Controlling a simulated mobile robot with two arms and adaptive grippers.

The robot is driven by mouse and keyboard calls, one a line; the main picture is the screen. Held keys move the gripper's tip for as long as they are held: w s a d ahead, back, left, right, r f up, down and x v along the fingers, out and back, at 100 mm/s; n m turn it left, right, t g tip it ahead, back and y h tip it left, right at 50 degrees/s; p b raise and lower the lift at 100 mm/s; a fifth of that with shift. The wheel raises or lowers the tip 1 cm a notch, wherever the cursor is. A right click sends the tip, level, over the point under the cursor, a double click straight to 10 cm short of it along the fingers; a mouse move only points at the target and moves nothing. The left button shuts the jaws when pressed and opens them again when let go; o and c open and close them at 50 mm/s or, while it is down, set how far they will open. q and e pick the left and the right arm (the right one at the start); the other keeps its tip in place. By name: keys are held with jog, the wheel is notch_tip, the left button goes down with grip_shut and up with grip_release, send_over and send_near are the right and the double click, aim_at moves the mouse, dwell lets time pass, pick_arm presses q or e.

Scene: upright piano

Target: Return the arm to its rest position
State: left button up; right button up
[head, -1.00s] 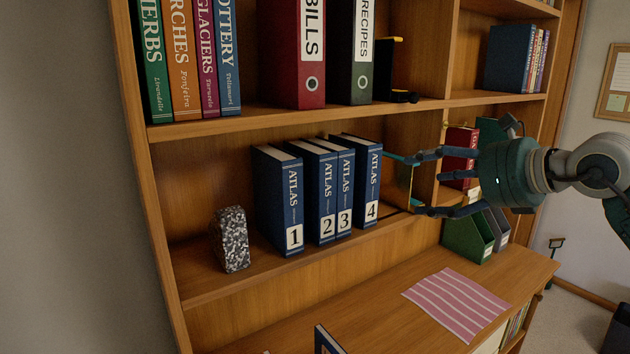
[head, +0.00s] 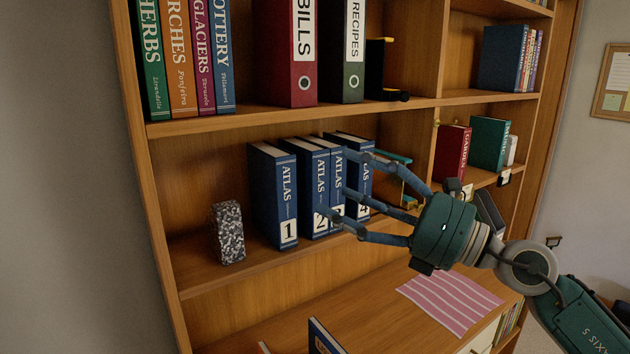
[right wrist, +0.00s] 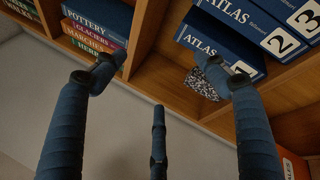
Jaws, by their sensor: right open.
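My right gripper (head: 350,197) is open and empty. In the head view its fingers overlap the blue atlas volumes 2 (head: 312,190), 3 (head: 336,170) and 4 (head: 362,178), hiding parts of their spines. Volume 1 (head: 273,195) stands to the left, uncovered. In the right wrist view three spread fingers show (right wrist: 160,110), with nothing between them, and the atlases (right wrist: 240,25) stand beyond. I cannot tell the exact gap to the books. My right arm comes in from the lower right. My left gripper is not in view.
A speckled stone block (head: 228,233) stands left of the atlases. A teal bookend (head: 393,157) is at their right. Binders (head: 290,50) and books fill the shelf above. A striped pink cloth (head: 450,300) lies on the lower surface. Red (head: 452,152) and green books stand at right.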

jog(key=w+d+f+m+t+h, duration=0.1)
jog(key=d+f+m+t+h, duration=0.4)
jog(key=m, duration=0.7)
jog(key=w+d+f+m+t+h, duration=0.1)
jog(key=d+f+m+t+h, duration=0.2)
jog(key=d+m+t+h, duration=0.65)
jog(key=s+d+f+m+g+h, duration=0.25)
jog(key=f+m+g, duration=0.35)
jog(key=f, duration=0.5)
jog(key=s+d+f+m+g+h, duration=0.2)
jog(key=s+f+m+g+h, duration=0.15)
jog(key=f+m, duration=0.65)
jog(key=s+a+f+m+g+y, duration=0.3)
jog(key=s+f+g, duration=0.9)
jog(key=s+f, duration=1.3)
jog(key=s+f+n+g, duration=0.1)
jog(key=s+f, duration=0.2)
jog(key=f, duration=1)
jog(key=s+f+n, duration=0.1)
jog(key=s+f, duration=0.1)
jog(key=f, duration=1.2)
jog(key=s+d+f+g, duration=0.1)
jog(key=s+d+f, duration=0.1)
jog(key=s+f, duration=1.2)
jog(key=s, duration=0.2)
jog(key=shift+s+g, duration=0.3)
